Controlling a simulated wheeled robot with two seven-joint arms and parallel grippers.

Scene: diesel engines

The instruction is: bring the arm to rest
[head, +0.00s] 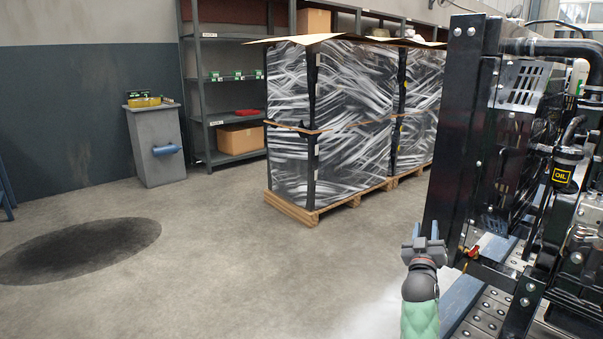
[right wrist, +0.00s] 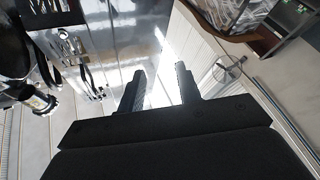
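My right gripper (head: 427,232) is low in the right half of the head view, on my grey and green arm, just left of the diesel engine's black frame (head: 462,130). In the right wrist view its two dark fingers (right wrist: 160,88) stand apart with nothing between them. The gripper is open and empty. I cannot tell from the head view how close it is to the frame. My left gripper is in neither view.
A red valve handle (head: 473,252) and an oil filter (head: 564,169) are on the engine side. Wrapped pallet loads (head: 340,120), a shelf rack (head: 198,100) and a grey bin (head: 157,147) stand behind. The floor (head: 220,260) at left is clear, with a dark stain.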

